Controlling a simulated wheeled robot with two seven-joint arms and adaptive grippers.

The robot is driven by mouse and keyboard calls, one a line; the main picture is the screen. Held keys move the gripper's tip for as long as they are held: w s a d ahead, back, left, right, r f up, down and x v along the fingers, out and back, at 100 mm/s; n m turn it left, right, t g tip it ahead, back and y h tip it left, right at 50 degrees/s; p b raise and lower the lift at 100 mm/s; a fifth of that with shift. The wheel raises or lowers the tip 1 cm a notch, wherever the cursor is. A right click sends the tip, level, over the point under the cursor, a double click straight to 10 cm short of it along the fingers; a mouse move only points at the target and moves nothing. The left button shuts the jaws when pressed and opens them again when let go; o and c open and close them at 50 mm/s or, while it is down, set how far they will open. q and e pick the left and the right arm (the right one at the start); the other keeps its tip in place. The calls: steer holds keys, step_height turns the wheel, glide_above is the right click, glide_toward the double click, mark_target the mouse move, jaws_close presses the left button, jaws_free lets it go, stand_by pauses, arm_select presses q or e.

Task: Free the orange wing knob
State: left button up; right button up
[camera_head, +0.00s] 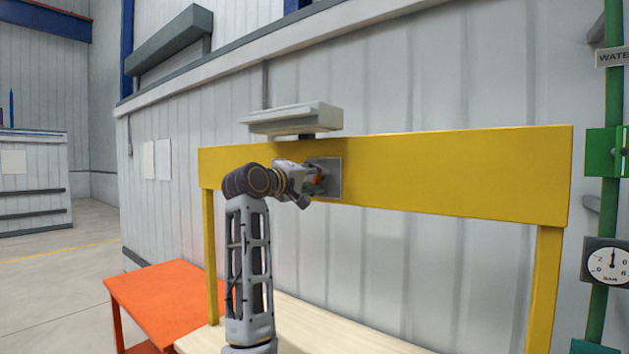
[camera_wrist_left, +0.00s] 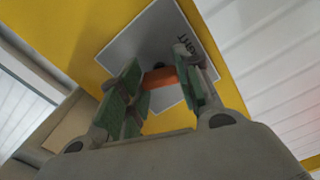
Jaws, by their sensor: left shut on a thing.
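The orange wing knob (camera_wrist_left: 160,78) sits in front of a grey square plate on the yellow beam. In the head view the knob (camera_head: 317,180) is a small orange patch beside my gripper. The grey plate (camera_head: 334,178) carries dark lettering, partly hidden; it also shows in the left wrist view (camera_wrist_left: 130,47). My left gripper (camera_head: 314,182) is at the plate, shut on the knob. In the left wrist view its green-padded fingers (camera_wrist_left: 160,88) stand on both sides of the knob. My right gripper is not in view.
The yellow beam (camera_head: 450,175) stands on two posts before a corrugated grey wall. A grey lamp-like fixture (camera_head: 293,119) hangs just above my gripper. An orange table (camera_head: 165,300) and a pale tabletop (camera_head: 320,335) lie below. Green pipework with a gauge (camera_head: 608,262) stands at the right.

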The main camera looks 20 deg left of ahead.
arm_select(q)
steer(key=shift+n, duration=1.3)
steer(key=o, duration=1)
steer(key=shift+a, duration=0.1)
steer(key=shift+s, duration=0.15)
steer(key=v, duration=1.1)
steer(key=shift+s+a, duration=0.15)
steer(key=shift+s, duration=0.2)
steer(key=shift+f, duration=0.1)
